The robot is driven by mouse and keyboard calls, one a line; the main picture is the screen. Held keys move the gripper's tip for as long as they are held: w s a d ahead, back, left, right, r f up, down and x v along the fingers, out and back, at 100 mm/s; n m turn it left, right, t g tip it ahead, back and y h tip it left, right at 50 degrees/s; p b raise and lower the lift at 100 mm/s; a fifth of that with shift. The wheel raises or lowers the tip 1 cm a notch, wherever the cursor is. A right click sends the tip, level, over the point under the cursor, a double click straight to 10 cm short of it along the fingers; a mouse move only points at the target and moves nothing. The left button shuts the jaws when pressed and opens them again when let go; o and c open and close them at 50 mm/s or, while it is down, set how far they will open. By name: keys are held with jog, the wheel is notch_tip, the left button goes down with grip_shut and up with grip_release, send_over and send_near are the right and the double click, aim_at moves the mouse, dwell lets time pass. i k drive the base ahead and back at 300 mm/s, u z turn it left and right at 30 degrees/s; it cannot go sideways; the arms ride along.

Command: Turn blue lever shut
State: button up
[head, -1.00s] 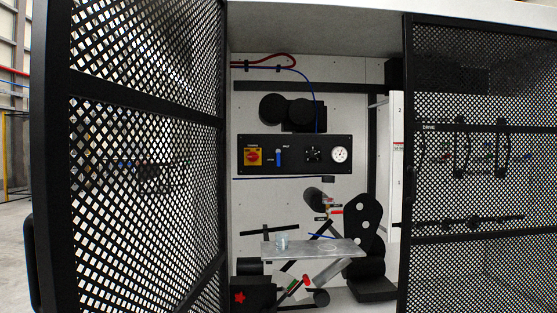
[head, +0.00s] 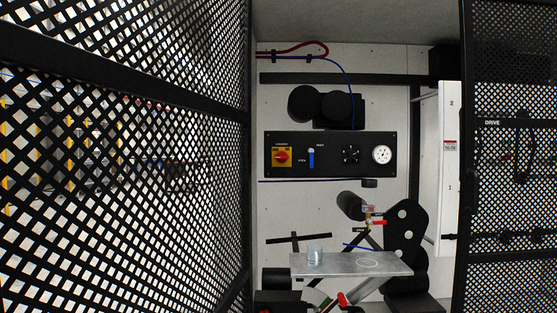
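A blue lever (head: 311,159) stands upright on a black panel (head: 346,170) on the back wall inside the caged bay. A small white label sits above it, and another, apparently reading OPEN, is to its left. A red rotary switch on a yellow plate (head: 282,156) is to its left. A black dial (head: 350,154) and a round white gauge (head: 382,154) are to its right. My gripper does not show in the head view, and nothing touches the lever.
Mesh doors stand at the left (head: 130,160) and right (head: 510,200), with an opening between them. Below the panel, a grey plate (head: 340,266) carries a clear glass (head: 315,255). A valve with a red handle (head: 379,223) and a black holed plate (head: 405,235) are behind it.

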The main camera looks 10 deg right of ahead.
aim_at(311, 151)
jog(key=z, duration=0.3)
jog(key=i, duration=1.35)
jog(key=z, duration=0.65)
